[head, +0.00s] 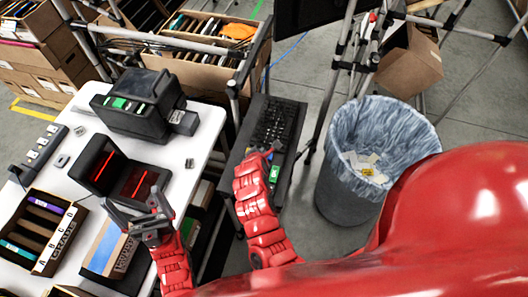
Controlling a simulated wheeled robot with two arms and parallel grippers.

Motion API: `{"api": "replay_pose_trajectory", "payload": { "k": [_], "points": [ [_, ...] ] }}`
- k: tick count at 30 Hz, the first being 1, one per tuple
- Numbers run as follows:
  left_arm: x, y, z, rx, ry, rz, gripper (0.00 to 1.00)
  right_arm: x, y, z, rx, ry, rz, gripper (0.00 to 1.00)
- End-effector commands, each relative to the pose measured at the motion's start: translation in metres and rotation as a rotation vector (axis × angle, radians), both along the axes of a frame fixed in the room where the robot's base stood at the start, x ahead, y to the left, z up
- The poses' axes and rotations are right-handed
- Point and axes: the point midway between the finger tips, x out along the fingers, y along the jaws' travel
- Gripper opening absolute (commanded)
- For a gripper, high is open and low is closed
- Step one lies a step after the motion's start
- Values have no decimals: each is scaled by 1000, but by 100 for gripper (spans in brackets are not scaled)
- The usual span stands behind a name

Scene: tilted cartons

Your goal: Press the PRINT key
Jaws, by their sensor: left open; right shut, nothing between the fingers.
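A black keyboard (272,122) lies on a narrow dark stand right of the white table. Near its close end is a green key or label (275,173), with other small coloured patches beside it. A black printer-like device (140,105) on the table also carries a green patch (118,103). I cannot read PRINT on either. My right gripper (264,152) is shut and empty, over the near part of the keyboard, just above the green patch; I cannot tell whether it touches anything. My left gripper (134,208) is open and empty, in front of the scanner.
A black scanner with red light lines (126,180) stands on the white table (203,130). A crate with lettered slots (38,235) and a carton (104,248) are at the table's front. A lined bin (340,190) stands right of the keyboard.

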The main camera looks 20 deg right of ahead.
Motion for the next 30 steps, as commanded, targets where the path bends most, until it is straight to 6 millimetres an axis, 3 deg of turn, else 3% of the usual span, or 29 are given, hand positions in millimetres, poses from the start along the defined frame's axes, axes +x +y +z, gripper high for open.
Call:
{"api": "replay_pose_trajectory", "payload": {
  "k": [14,30],
  "points": [
    [0,0,7,0,0,0,100,0,0,6,-2,-1,-1,0],
    [0,0,58,0,0,0,100,0,0,55,-1,-1,0,0]
  ]
}}
